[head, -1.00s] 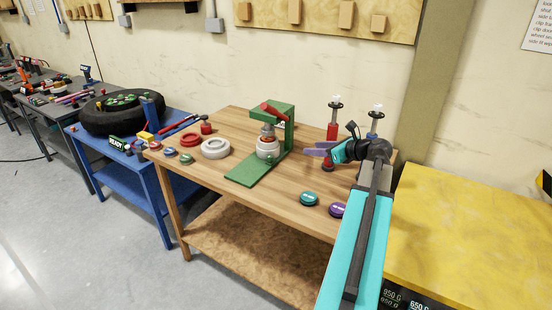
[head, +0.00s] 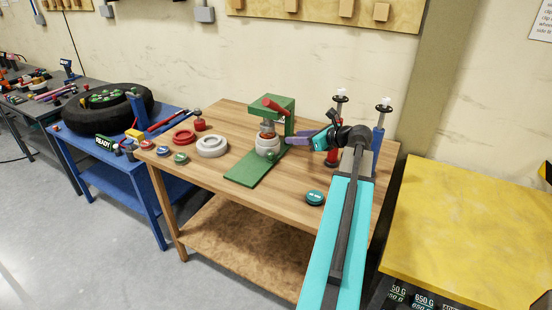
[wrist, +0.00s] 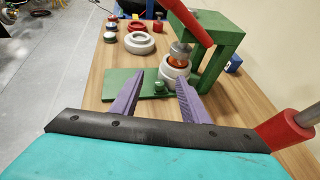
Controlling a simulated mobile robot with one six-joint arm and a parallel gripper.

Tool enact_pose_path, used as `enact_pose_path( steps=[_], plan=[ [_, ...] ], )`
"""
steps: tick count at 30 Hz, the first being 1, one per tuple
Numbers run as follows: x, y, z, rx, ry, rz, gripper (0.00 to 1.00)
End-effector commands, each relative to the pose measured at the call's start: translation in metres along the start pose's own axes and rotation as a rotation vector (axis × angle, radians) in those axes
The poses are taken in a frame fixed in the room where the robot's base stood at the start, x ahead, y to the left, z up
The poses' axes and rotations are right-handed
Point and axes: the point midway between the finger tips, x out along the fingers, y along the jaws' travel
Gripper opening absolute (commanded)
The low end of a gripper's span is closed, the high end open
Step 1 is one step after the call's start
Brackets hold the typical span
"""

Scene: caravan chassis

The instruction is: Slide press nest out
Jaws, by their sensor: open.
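The green press (head: 285,115) stands on the wooden table (head: 225,117), with a red lever at its top. The press nest (head: 267,150), a pale round block, sits under the press ram on the green base plate (head: 243,174). A small green knob (wrist: 158,87) shows on the near side of the nest (wrist: 175,70). My gripper (wrist: 159,77) has two purple fingers, open and empty, with the knob between their tips in the wrist view. I cannot tell whether the fingers are level with it. In the head view my gripper (head: 291,140) is just right of the nest.
Two posts, one red-based (head: 334,150) and one blue-based (head: 379,140), stand near my wrist. A teal puck (head: 315,198) lies at the table front. Red (head: 183,137) and white rings (head: 212,146) lie left of the press. The left part of the base plate is bare.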

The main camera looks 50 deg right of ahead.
Motion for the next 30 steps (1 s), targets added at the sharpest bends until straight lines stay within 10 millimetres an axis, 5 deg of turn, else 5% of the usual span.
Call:
enact_pose_path(
  steps=[11,30],
  plan=[
    [-0.005,-0.015,-0.029,0.011,0.0,-0.027,0.41],
    [0.021,-0.016,-0.095,0.012,0.0,-0.029,0.41]
  ],
)
